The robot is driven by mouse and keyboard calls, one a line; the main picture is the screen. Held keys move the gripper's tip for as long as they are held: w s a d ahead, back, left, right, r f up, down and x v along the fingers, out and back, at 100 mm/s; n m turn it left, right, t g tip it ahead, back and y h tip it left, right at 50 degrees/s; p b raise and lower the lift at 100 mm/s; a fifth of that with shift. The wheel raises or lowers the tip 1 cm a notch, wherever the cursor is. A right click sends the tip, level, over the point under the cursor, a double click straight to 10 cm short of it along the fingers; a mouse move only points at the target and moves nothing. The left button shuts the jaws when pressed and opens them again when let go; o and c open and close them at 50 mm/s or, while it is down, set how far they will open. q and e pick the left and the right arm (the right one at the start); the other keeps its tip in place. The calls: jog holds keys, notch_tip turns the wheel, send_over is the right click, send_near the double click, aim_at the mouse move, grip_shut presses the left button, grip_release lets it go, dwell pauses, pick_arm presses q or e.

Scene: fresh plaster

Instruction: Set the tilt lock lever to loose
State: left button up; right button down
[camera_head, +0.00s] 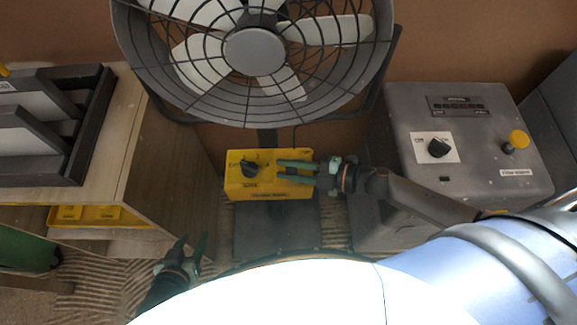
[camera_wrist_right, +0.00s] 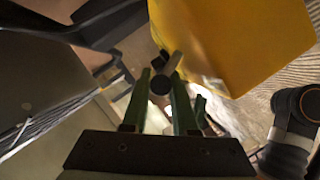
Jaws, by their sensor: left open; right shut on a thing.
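A yellow control box (camera_head: 238,189) with a black rotary knob (camera_head: 249,168) stands below the fan; its yellow body (camera_wrist_right: 245,40) also fills the upper right of the right wrist view. My right gripper (camera_head: 288,171) reaches in from the right, over the box's right part. In the right wrist view, the fingers (camera_wrist_right: 160,88) are shut on a small lever with a round dark end (camera_wrist_right: 160,84) and a lighter shaft, beside the yellow box. I take it for the tilt lock lever; its setting cannot be read. My left gripper (camera_head: 191,246) is open and empty, low at the left.
A large caged fan (camera_head: 254,52) stands behind the box. A grey control cabinet (camera_head: 470,160) with a dial and a yellow button is at the right. A wooden shelf unit (camera_head: 150,130) with dark trays is at the left.

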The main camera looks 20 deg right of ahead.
dwell(0.3)
jog(key=c, duration=0.7)
grip_release()
jog(key=shift+r, duration=0.1)
